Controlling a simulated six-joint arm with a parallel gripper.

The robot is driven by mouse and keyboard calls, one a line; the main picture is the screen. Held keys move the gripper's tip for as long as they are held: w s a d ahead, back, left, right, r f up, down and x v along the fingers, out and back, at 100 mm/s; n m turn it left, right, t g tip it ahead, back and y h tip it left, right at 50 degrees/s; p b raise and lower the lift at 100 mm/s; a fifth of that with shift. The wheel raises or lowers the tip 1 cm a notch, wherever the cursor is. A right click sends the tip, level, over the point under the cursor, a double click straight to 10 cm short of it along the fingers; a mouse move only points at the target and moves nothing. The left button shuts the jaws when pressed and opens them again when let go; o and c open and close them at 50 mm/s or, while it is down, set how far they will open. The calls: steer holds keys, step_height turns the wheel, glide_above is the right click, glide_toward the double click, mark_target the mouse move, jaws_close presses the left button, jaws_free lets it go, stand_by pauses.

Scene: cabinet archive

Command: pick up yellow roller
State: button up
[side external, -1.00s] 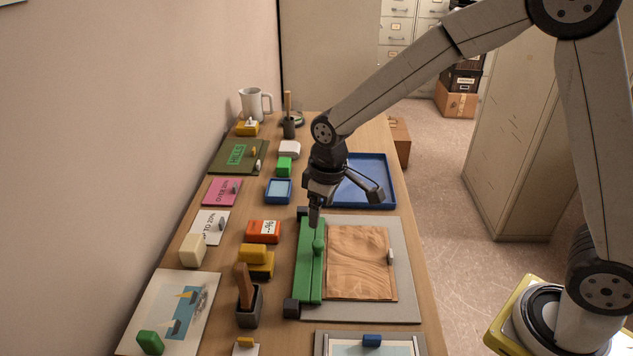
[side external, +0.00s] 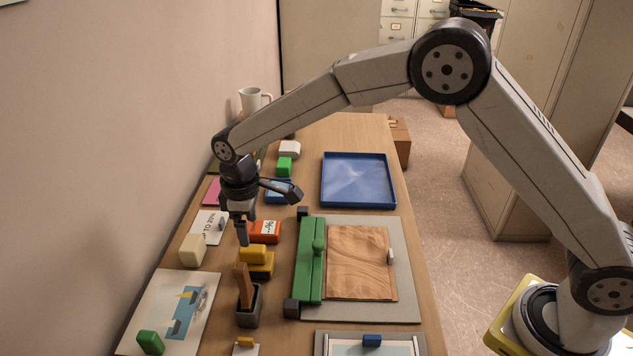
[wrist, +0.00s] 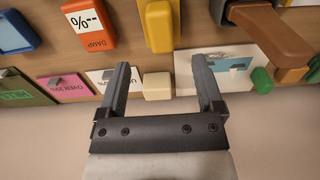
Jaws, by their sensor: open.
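The yellow roller (side external: 257,262), a yellow block-like piece with a rounded top part, rests on the table between the red-orange box and the grey holder. In the wrist view the yellow roller (wrist: 158,27) lies ahead of the fingers, near the top edge and partly cut off. My gripper (side external: 241,236) is above the table, just left of and beyond the roller in the side view. In the wrist view my gripper (wrist: 164,64) has its two fingers spread with nothing held between them.
A cream block (side external: 192,250) stands left of the roller. The red-orange box (side external: 265,231) is behind it, and a grey holder (side external: 249,312) with a brown handle in front. A green bar (side external: 309,262) on the grey board is to the right. The blue tray (side external: 358,205) looks empty.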

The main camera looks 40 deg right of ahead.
mark_target(252, 248)
steer(key=shift+f, duration=1.2)
steer(key=shift+s+f, duration=0.1)
steer(key=shift+f, duration=2.5)
jaws_close()
